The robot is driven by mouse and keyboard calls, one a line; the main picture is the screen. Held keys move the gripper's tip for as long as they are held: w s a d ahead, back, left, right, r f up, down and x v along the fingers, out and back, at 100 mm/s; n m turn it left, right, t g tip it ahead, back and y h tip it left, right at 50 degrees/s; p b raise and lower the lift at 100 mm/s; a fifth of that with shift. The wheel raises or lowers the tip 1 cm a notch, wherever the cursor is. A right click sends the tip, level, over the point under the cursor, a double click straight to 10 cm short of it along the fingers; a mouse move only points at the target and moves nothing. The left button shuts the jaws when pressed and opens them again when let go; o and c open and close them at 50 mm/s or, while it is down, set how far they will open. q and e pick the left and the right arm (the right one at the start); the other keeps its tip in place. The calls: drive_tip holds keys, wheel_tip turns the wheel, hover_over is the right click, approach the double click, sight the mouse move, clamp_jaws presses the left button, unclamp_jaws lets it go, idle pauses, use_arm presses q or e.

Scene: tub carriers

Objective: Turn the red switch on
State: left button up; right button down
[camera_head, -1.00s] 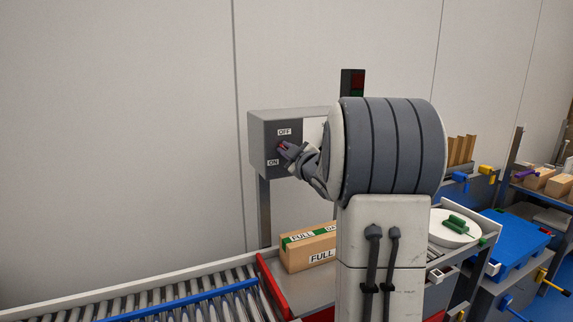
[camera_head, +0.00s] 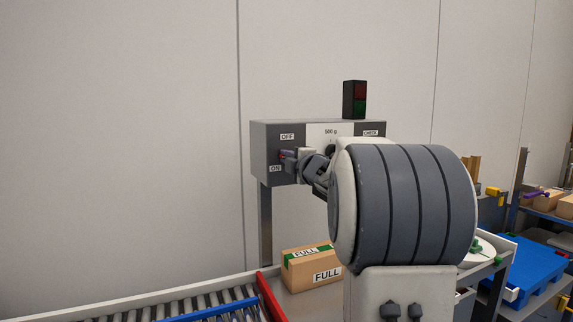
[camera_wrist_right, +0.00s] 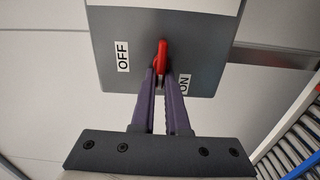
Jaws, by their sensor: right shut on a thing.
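The red switch (camera_wrist_right: 162,52) is a small lever on the front of a grey control box (camera_head: 262,160). It stands between the OFF label (camera_wrist_right: 123,56) and the ON label (camera_wrist_right: 184,84) in the right wrist view. My right gripper (camera_wrist_right: 161,76) is shut on the lever, its purple fingers on either side of it. In the head view the right gripper (camera_head: 288,157) is at the box's left part, between OFF above and ON below, and mostly hides the switch. I cannot tell the lever's exact setting. My left gripper is not in view.
The box also bears a white 500 g panel (camera_head: 318,130) and a CHECK label (camera_head: 370,132). A red and green lamp (camera_head: 354,100) stands on top. A FULL carton (camera_head: 312,268) sits below, beside a roller conveyor (camera_head: 180,312). A blue platform (camera_head: 535,262) is at right.

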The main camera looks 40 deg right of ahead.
drive_tip(key=shift+d+f, duration=0.15)
drive_tip(key=shift+d, duration=0.1)
idle(0.3)
drive_tip(key=c, duration=0.9)
unclamp_jaws()
drive_tip(key=shift+s+d, duration=0.1)
drive_tip(key=v, duration=1)
drive_tip(key=shift+s+a+b, duration=0.15)
drive_tip(key=shift+a+b, duration=0.15)
drive_tip(key=shift+b, duration=0.1)
